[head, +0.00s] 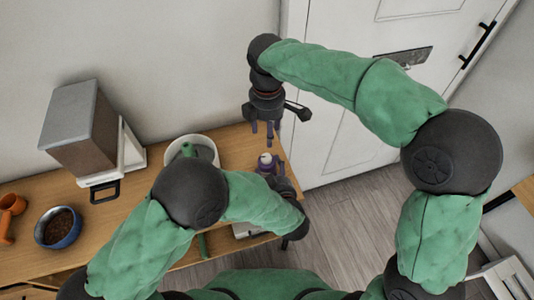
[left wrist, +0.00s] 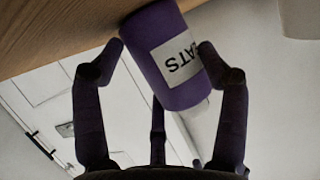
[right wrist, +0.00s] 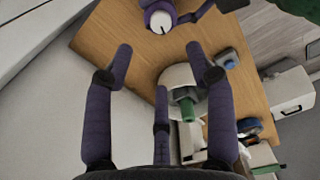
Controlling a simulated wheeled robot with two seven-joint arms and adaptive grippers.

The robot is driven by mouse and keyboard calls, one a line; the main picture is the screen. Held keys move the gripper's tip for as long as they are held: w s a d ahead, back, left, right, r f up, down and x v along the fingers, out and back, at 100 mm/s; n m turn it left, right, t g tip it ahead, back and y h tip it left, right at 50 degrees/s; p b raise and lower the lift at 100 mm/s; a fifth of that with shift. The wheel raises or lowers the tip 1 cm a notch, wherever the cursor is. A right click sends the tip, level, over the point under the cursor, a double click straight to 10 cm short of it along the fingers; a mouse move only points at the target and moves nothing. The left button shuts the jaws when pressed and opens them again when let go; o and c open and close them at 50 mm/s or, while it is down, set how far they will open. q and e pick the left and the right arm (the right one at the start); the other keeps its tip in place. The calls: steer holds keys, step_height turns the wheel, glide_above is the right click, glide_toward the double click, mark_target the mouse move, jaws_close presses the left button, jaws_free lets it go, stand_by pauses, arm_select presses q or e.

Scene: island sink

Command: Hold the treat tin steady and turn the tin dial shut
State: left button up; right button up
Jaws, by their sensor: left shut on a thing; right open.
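The treat tin (head: 268,169) is a small purple cylinder with a pale dial on top, near the right end of the wooden counter. The left wrist view shows the tin (left wrist: 160,65) with its white label, tilted in the picture. My left gripper (head: 281,186) is shut on the tin, with fingers on both sides of it. My right gripper (head: 263,130) is open and empty, apart from the tin and above its far side. In the right wrist view the dial (right wrist: 160,22) lies beyond the open fingertips, at the top. The dial's marks are too small to read.
A white bowl (head: 175,147) with a green item stands left of the tin, partly behind my left arm. A grey-topped dispenser (head: 78,125), a blue kibble bowl (head: 47,233) and an orange scoop (head: 9,210) stand farther left. A white door (head: 335,105) is behind on the right.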

mark_target(267, 157)
step_height(267, 157, down, 12)
steer(key=shift+r, duration=0.1)
stand_by(0.4)
jaws_close()
